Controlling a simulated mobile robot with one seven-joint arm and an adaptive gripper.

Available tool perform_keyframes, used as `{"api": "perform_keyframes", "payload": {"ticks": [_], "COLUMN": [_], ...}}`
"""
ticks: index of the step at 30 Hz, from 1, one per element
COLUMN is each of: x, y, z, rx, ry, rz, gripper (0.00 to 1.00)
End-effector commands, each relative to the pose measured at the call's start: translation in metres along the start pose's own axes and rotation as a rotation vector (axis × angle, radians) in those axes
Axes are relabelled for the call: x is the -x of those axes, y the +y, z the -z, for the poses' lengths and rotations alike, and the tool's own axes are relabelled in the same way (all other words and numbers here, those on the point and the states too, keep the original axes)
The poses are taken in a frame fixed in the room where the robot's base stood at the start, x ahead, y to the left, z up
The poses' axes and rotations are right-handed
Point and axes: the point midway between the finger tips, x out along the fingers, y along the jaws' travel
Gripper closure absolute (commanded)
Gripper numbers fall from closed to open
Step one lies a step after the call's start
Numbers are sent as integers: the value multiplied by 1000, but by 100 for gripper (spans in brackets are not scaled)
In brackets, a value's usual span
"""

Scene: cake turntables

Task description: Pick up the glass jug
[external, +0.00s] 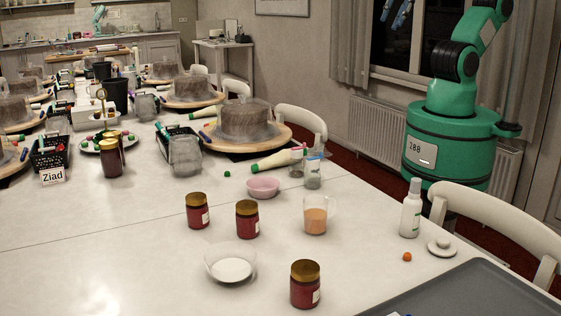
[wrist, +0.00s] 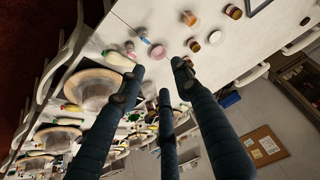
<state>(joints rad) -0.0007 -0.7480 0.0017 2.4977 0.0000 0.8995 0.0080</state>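The glass jug (external: 316,216) stands upright on the white table in the external view. It is clear, with orange-brown contents and a handle on its right side. My gripper (external: 394,14) is at the top edge of the external view, in front of the dark window, far above and away from the jug. In the wrist view my gripper (wrist: 157,76) shows three dark blue fingers spread apart with nothing between them.
Red jars with gold lids (external: 247,219) stand left of and in front of the jug. A pink bowl (external: 263,187) and a white bowl (external: 231,262) are close by. A white spray bottle (external: 411,209) and a grey tray (external: 470,293) are to the right. Covered cakes fill the far left.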

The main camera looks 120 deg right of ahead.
Motion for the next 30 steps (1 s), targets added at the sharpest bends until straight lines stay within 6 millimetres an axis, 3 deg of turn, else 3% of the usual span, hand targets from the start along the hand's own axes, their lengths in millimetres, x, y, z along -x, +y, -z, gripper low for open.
{"api": "perform_keyframes", "payload": {"ticks": [8, 14, 23, 30], "x": [-15, -44, -111, -176], "y": [-5, -14, -36, -57], "z": [20, 50, 95, 119], "rx": [-151, -404, -851, -1205], "ry": [-35, -89, -173, -224], "rz": [2, -7, -62, -140], "gripper": [66, 66, 66, 66]}}
